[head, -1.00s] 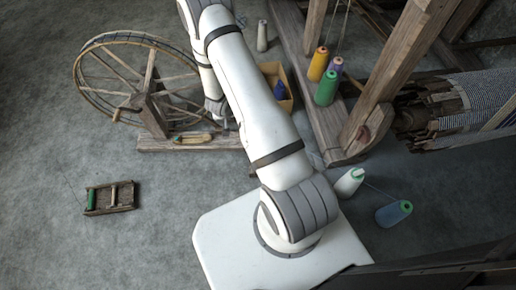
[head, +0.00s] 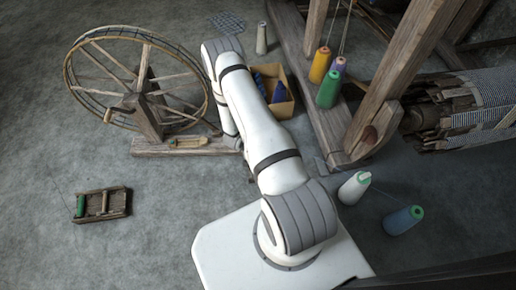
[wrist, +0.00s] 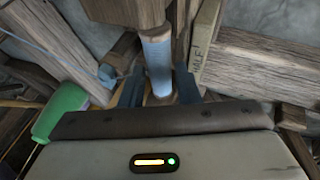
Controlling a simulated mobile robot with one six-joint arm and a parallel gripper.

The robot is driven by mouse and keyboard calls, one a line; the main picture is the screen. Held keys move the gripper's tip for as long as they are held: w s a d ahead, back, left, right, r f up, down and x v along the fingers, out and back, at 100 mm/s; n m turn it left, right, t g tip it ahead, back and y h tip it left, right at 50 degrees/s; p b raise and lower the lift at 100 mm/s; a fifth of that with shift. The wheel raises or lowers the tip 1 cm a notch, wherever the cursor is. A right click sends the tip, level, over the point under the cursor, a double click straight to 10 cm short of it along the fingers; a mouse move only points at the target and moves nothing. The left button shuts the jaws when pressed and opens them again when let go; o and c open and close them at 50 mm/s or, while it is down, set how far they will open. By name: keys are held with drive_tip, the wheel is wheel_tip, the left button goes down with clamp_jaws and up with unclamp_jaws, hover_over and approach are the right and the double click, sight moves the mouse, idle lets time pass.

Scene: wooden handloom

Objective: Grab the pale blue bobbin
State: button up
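The pale blue bobbin (wrist: 158,62) is upright in the wrist view, with a wooden block above it and a pale wooden end below. My gripper (wrist: 160,80) has its two dark blue-grey fingers on either side of the bobbin, with what look like narrow gaps. The fingers look open. The gripper body covers the lower part of the wrist view. In the head view my arm hides my gripper, and I cannot make out the bobbin there.
Wooden beams crowd the bobbin, including a lettered slat (wrist: 204,40) close on the right. A green cone (wrist: 60,112) is at left.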

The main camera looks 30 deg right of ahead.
drive_tip(key=shift+w+d+f, duration=0.1)
drive_tip(key=shift+d+f, duration=0.1)
drive_tip(key=shift+f, duration=0.2)
drive_tip(key=shift+r, duration=0.1)
drive_tip(key=shift+c, duration=0.6)
clamp_jaws()
drive_tip(key=shift+r, duration=0.1)
